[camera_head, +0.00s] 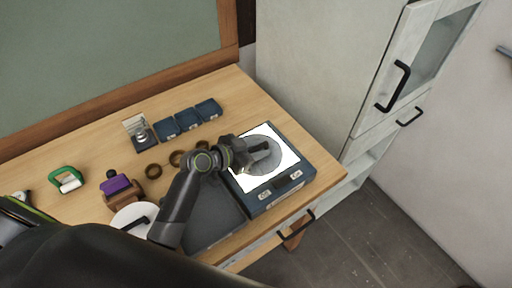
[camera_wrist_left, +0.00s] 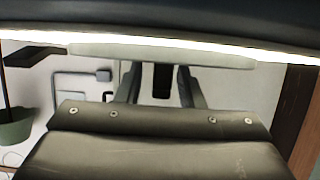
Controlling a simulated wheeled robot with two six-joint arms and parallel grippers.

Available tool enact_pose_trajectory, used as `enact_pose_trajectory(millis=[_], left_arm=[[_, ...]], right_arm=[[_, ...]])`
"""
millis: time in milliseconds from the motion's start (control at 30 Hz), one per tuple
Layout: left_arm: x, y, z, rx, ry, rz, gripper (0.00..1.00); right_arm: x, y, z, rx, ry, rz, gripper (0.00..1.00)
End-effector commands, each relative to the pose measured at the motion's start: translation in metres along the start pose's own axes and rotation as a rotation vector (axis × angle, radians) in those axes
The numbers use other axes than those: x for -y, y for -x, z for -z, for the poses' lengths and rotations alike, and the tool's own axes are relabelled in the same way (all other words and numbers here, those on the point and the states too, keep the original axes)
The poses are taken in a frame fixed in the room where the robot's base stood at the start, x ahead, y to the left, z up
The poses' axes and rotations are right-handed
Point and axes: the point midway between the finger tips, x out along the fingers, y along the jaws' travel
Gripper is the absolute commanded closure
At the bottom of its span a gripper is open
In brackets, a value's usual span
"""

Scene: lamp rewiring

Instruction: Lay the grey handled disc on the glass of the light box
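The light box (camera_head: 307,173) stands at the right end of the table, its glass (camera_head: 286,152) lit white. The grey disc (camera_head: 264,164) lies on the glass, within its edges as far as I can see. In the left wrist view the disc (camera_wrist_left: 90,50) shows edge-on against the bright strip of glass. Its dark handle (camera_wrist_left: 161,82) stands between the fingers of my left gripper (camera_wrist_left: 162,90), with a narrow gap on each side. The left gripper (camera_head: 247,155) is open around the handle. My right gripper does not show.
Left of the light box are a dark flat panel (camera_head: 215,222), brown rings (camera_head: 152,171), dark blue tiles (camera_head: 186,119) and a purple-topped block (camera_head: 116,186). A green-handled item (camera_head: 66,178) lies farther left. A cabinet (camera_head: 325,60) stands behind right.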

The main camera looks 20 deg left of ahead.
Motion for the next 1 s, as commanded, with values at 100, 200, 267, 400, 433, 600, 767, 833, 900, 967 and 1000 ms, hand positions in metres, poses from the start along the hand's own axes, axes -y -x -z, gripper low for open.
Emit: enact_pose_trajectory(millis=[100, 200, 267, 400, 433, 600, 767, 833, 900, 967, 1000], left_arm=[[0.000, 0.001, 0.003, 0.000, 0.000, 0.000, 0.66], [0.001, 0.008, 0.001, 0.001, -0.002, 0.002, 0.66], [0.001, 0.016, 0.000, 0.001, -0.002, 0.003, 0.66], [0.001, 0.042, -0.001, 0.003, -0.005, 0.002, 0.66], [0.001, 0.048, -0.001, 0.003, -0.006, 0.003, 0.66], [0.001, 0.082, -0.001, 0.004, -0.006, 0.002, 0.66], [0.001, 0.105, 0.000, 0.003, -0.004, 0.002, 0.66], [0.001, 0.111, 0.001, 0.001, -0.003, 0.002, 0.66], [0.000, 0.116, 0.002, 0.001, -0.002, 0.000, 0.66], [0.000, 0.118, 0.002, 0.001, -0.001, 0.000, 0.66], [0.000, 0.120, 0.002, 0.001, -0.001, 0.000, 0.66]], right_arm=[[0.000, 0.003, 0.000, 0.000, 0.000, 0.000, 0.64], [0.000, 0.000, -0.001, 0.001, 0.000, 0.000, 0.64], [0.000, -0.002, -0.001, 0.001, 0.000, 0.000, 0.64], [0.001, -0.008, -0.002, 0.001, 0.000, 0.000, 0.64], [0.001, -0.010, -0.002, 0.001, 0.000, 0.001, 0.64], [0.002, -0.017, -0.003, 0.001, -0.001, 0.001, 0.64], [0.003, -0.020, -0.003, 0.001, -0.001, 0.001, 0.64], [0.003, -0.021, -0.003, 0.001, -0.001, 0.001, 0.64], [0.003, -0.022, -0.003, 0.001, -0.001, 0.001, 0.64], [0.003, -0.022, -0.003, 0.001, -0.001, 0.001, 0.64], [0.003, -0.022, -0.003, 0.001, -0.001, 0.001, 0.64]])
